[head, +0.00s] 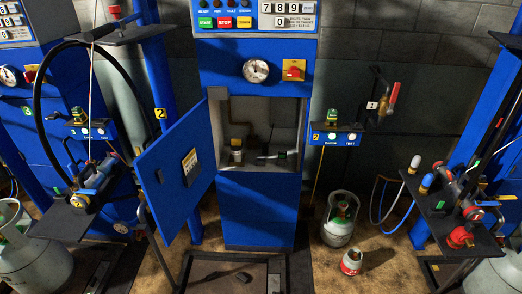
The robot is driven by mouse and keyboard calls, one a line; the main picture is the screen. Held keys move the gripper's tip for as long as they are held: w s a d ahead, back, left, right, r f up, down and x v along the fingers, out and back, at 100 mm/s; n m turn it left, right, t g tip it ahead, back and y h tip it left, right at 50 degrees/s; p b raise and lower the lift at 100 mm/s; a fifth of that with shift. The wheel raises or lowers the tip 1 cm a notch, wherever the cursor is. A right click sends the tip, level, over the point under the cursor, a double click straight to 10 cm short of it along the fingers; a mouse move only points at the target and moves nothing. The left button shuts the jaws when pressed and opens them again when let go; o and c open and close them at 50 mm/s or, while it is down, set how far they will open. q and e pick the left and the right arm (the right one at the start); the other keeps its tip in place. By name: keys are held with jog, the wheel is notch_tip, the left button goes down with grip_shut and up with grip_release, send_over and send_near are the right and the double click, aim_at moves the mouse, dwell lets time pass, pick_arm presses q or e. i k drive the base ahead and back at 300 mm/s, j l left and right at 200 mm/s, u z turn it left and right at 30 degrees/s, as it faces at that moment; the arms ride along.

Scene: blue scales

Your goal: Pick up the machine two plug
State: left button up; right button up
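I cannot tell for sure which thing is the machine two plug. A small green-topped piece (332,116) stands upright on a blue box (336,138) with a yellow 2 label, right of the open cabinet. A filling head (97,181) with a yellow 2 tag lies on the dark left shelf (55,226). Small dark and pale items (238,150) stand inside the open cabinet of the middle blue machine (257,208). Neither of my grippers shows in this view.
The blue cabinet door (175,168) swings out to the left. A grey-green cylinder (340,222) and a small red-and-white one (352,261) stand on the floor. A right shelf (430,200) holds fittings with a red wheel. A scale platform (229,278) lies below.

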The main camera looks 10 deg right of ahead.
aim_at(265, 145)
jog(key=i+l+u, duration=0.1)
jog(key=l+u, duration=0.3)
jog(key=l, duration=0.4)
jog(key=l+u, duration=0.35)
jog(key=l, duration=0.5)
